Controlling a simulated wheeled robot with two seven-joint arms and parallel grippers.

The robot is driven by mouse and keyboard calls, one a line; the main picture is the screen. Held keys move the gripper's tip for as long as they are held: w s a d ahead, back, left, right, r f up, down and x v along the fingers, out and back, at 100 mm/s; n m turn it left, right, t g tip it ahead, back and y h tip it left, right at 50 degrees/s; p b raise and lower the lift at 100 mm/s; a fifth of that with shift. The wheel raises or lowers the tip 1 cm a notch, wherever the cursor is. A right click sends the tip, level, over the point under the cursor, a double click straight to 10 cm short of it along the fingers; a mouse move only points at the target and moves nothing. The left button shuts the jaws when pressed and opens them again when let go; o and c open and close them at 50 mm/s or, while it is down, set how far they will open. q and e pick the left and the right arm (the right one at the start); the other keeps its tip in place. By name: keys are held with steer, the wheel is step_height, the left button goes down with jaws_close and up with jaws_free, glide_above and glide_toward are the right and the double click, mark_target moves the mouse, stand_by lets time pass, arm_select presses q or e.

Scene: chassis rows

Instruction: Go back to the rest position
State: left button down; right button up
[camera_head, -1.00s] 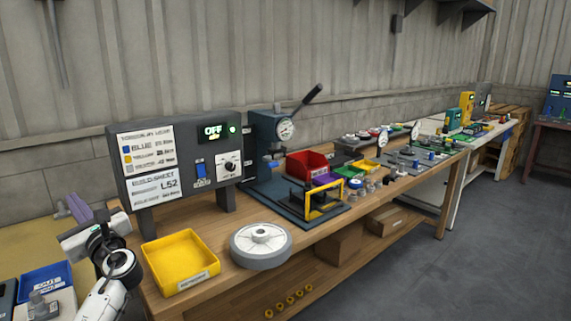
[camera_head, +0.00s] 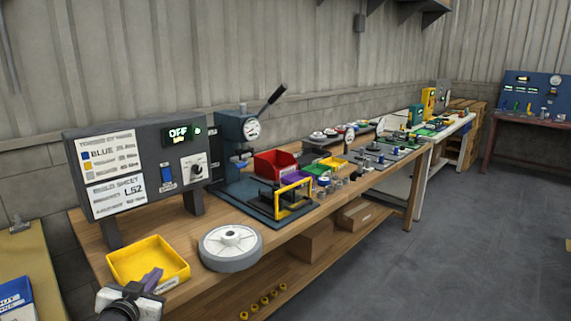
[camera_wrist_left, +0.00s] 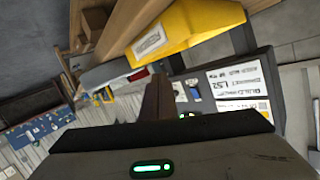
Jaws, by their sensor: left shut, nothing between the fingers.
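My left gripper (camera_head: 151,279) is low at the left of the head view, just in front of the yellow tray (camera_head: 122,268). Its fingers are shut with nothing between them. In the left wrist view the closed fingers (camera_wrist_left: 157,98) point toward the yellow tray (camera_wrist_left: 190,22) and the control box. Whether they touch the tray cannot be told. My right gripper is not in view.
The grey control box (camera_head: 140,165) reads OFF. A grey wheel (camera_head: 230,247) lies on the wooden bench beside the yellow tray. A lever press (camera_head: 237,140), a red bin (camera_head: 275,163) and a yellow frame (camera_head: 293,198) stand further along. The floor at right is clear.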

arm_select(q)
steer(key=s+d+f+g+h, duration=0.1)
steer(key=s+d+f, duration=0.4)
steer(key=s, duration=0.8)
steer(key=s+d+f+g+h, duration=0.1)
steer(key=s+d+f+g, duration=0.2)
steer(key=s+f, duration=0.7)
steer(key=s+d+f+g+h, duration=0.1)
steer(key=s+d+f, duration=0.6)
steer(key=s, duration=0.8)
steer(key=shift+s+d+f+n+g, duration=0.3)
steer(key=shift+s+f+g, duration=0.05)
steer(key=shift+f+g, duration=0.35)
